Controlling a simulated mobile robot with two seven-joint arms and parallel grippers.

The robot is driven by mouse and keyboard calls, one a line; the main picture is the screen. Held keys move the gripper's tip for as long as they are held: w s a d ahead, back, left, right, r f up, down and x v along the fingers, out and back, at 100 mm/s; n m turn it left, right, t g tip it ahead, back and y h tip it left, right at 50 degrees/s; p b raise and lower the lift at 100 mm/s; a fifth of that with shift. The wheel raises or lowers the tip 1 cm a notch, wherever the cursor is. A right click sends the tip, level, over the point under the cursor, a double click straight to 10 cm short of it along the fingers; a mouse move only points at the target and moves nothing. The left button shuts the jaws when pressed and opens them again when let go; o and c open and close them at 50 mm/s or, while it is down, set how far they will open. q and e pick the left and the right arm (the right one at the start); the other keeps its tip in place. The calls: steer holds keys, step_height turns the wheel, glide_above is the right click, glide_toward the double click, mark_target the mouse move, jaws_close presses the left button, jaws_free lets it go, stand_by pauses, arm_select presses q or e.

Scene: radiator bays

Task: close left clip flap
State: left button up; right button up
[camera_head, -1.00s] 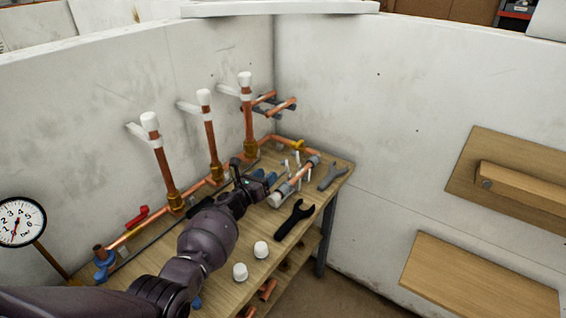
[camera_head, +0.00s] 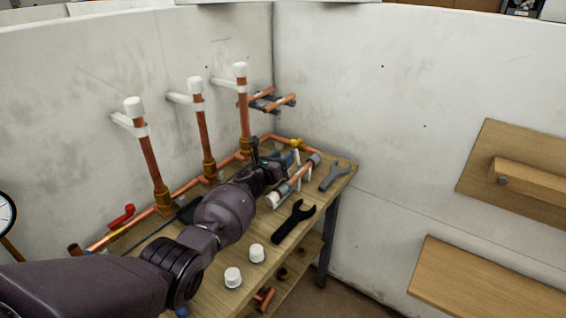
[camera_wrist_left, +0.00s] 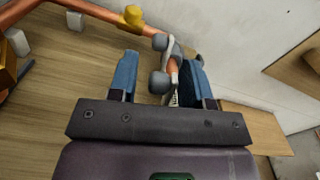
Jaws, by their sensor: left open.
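In the head view my left gripper (camera_head: 283,164) is over the far part of the bench, beside the short copper pipe (camera_head: 304,171) with white upright clip flaps. In the left wrist view its two blue fingers (camera_wrist_left: 160,76) are apart. Between them are a white clip flap (camera_wrist_left: 171,72), standing open, and the copper pipe (camera_wrist_left: 172,64). Grey rounded pieces (camera_wrist_left: 160,42) sit by the flap. I see no finger closed on the flap; whether one touches it I cannot tell. My arm hides part of the clips in the head view. My right gripper does not show.
Three upright copper pipes with white caps (camera_head: 197,85) stand along the left wall. A black wrench (camera_head: 293,222), a grey wrench (camera_head: 333,177) and two white caps (camera_head: 257,253) lie on the wooden bench (camera_head: 215,265). A yellow fitting (camera_wrist_left: 133,16) is close ahead.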

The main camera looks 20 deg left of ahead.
arm_select(q)
steer(key=shift+w, duration=0.15)
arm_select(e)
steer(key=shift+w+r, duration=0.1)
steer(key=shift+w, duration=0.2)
arm_select(q)
steer(key=shift+c, duration=0.2)
steer(key=c, duration=0.7)
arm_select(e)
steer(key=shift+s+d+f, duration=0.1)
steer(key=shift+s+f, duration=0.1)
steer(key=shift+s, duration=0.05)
